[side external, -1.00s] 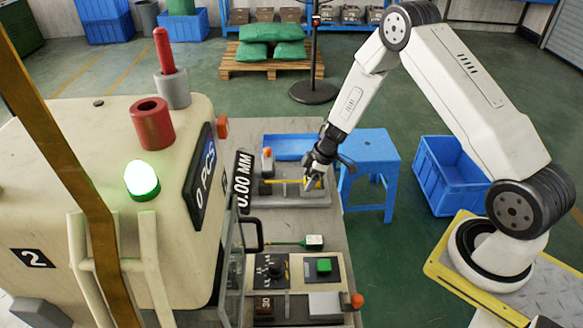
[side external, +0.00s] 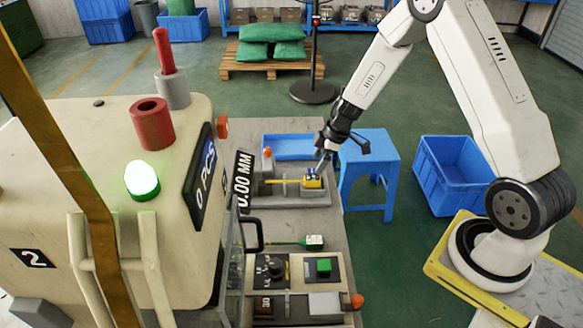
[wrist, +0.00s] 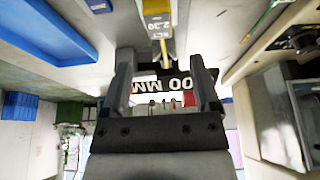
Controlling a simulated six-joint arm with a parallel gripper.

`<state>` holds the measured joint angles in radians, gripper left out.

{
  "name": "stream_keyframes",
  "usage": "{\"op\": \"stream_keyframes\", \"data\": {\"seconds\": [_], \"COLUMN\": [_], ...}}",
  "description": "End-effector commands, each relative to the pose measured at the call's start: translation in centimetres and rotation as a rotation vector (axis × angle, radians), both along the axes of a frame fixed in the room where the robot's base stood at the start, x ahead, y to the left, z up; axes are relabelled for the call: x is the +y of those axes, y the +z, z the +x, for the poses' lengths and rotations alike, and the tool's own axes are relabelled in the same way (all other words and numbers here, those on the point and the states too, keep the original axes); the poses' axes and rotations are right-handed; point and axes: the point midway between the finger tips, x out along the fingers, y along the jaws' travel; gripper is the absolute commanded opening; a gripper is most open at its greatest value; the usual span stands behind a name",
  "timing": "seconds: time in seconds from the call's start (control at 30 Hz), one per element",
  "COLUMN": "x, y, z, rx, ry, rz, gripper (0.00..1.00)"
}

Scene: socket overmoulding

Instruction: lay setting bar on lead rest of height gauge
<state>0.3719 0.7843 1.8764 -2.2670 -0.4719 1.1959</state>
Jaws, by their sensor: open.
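The setting bar is a thin yellow rod (side external: 284,181) with a yellow block (side external: 313,182) at its right end. It lies across the grey height gauge (side external: 300,200), the rod pointing left towards the gauge's middle. In the wrist view the block (wrist: 158,27) carries a label reading 2.00, and part of the rod (wrist: 164,50) shows beyond my fingers. Exact contact with the lead rest is too small to tell. My gripper (side external: 319,168) is open just above the block and apart from it. The open fingers also show in the wrist view (wrist: 161,60).
A 0.00 MM display (side external: 244,180) stands left of the gauge. A blue tray (side external: 290,146) lies behind it, with a blue stool (side external: 370,160) to the right. A green lead with a white plug (side external: 314,242) and a control panel (side external: 323,268) are nearer the front.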

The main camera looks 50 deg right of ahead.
Motion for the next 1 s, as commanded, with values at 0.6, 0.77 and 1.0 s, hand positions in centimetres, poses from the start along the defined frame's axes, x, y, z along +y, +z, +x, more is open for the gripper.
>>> {"op": "stream_keyframes", "data": {"seconds": [0.6,0.77,1.0], "x": [-1.3,-1.3,-1.3], "y": [4.4,4.4,4.4], "z": [-1.3,-1.3,-1.3], "rx": [0.001,0.002,0.0], "ry": [-0.001,-0.001,-0.001], "rz": [0.001,0.0,0.0], "gripper": [0.79,0.79,0.79]}}
